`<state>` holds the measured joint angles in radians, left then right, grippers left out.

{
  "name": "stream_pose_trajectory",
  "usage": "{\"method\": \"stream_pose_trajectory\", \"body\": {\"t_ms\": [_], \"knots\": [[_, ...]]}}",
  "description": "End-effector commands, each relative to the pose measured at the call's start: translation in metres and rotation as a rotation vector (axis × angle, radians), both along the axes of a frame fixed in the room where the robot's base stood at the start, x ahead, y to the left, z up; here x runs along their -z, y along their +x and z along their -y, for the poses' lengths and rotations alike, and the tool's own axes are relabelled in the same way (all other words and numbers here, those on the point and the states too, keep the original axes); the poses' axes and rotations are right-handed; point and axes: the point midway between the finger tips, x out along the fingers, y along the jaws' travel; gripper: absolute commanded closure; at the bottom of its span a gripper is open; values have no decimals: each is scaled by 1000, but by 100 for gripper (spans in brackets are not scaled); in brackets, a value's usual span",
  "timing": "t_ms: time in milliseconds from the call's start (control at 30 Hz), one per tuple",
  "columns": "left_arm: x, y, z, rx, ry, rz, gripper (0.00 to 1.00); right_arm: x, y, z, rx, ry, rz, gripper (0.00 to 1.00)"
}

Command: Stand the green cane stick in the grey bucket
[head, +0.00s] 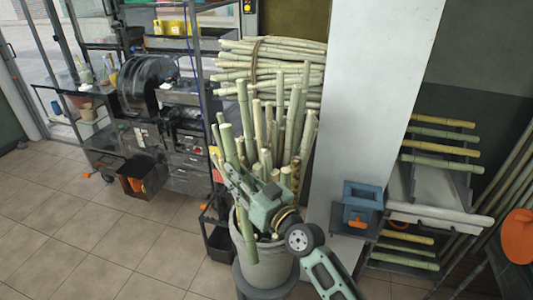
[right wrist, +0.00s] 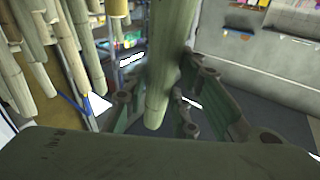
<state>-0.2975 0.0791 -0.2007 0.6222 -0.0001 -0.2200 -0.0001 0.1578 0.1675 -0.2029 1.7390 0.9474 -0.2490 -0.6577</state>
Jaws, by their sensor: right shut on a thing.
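The grey bucket (head: 268,268) stands on a dark base in the lower middle of the head view, with many upright cane sticks in it. My right gripper (head: 232,180) is at the bucket's left side, shut on a green cane stick (head: 228,143). The stick is nearly upright and tilted slightly. Its lower part shows below the gripper, overlapping the bucket's left wall in the picture; I cannot tell whether it is inside the rim. In the right wrist view the stick (right wrist: 162,85) passes between the fingers. My left gripper is out of view.
A horizontal bundle of canes (head: 290,60) lies behind the bucket. A white pillar (head: 370,90) stands right of it, then a rack with canes (head: 445,148). The press machine (head: 180,120) and a black bin (head: 142,180) are at left. The tiled floor (head: 120,245) at front left is clear.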

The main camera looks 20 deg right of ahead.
Motion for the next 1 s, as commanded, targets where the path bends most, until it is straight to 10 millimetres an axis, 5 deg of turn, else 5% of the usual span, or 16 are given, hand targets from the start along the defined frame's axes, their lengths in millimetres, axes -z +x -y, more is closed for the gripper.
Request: {"method": "stream_pose_trajectory", "body": {"t_ms": [500, 1000], "knots": [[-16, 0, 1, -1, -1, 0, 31, -24, 22, 77, 426, 1, 287, 100], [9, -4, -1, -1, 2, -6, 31, -2, 22, 82, 454, -2, 305, 100]]}}
